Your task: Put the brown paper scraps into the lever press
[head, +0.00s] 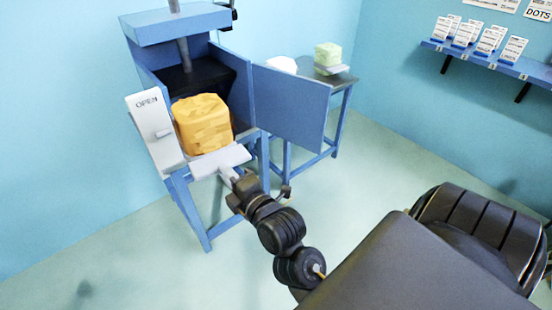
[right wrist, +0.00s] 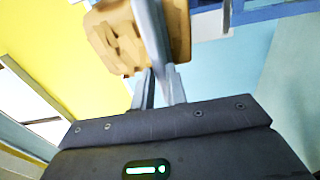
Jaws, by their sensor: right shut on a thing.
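The brown paper scraps show as one yellow-brown crumpled block (head: 203,124) at the open mouth of the blue lever press (head: 179,25). The block also shows at the top of the right wrist view (right wrist: 112,42). A pale grey flat piece, like a scoop (head: 220,161), lies low in front of the block. My right gripper (head: 231,175) is shut on this scoop. In the right wrist view the scoop (right wrist: 152,35) crosses in front of the block. Whether the block rests on the scoop or the press floor I cannot tell. My left gripper is not in view.
The press door (head: 291,108) stands open to the right. A white panel marked OPEN (head: 153,135) is at the left. Behind, a grey table (head: 335,89) holds a green block (head: 327,54) and a white heap (head: 282,64). A blue shelf (head: 490,60) holds cards.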

